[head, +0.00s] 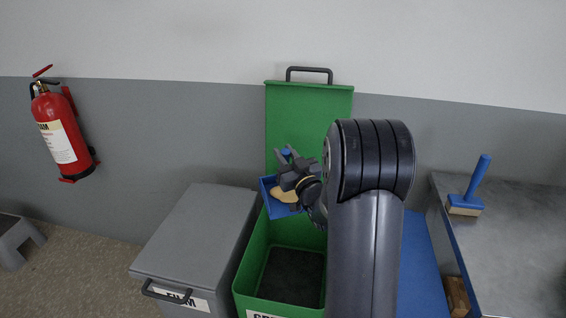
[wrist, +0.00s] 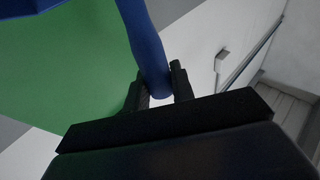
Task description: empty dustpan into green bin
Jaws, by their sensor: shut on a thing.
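The green bin (head: 243,277) stands open in the middle of the head view, its green lid (head: 309,115) raised upright behind it. Its dark inside shows, and the part that I see looks empty. My gripper (head: 286,157) is over the back of the bin. In the wrist view, my gripper (wrist: 162,90) is shut on the blue handle (wrist: 147,45) of the dustpan. The blue dustpan (head: 267,201) is near the bin's back left rim, with a tan heap (head: 284,193) in it. My arm hides the right side of the bin.
A grey bin labelled FILM (head: 195,235), lid closed, stands left of the green bin. A grey table (head: 520,235) with a blue-handled brush (head: 467,200) is on the right. A blue surface (head: 420,260) lies between. A red fire extinguisher (head: 62,135) hangs on the wall.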

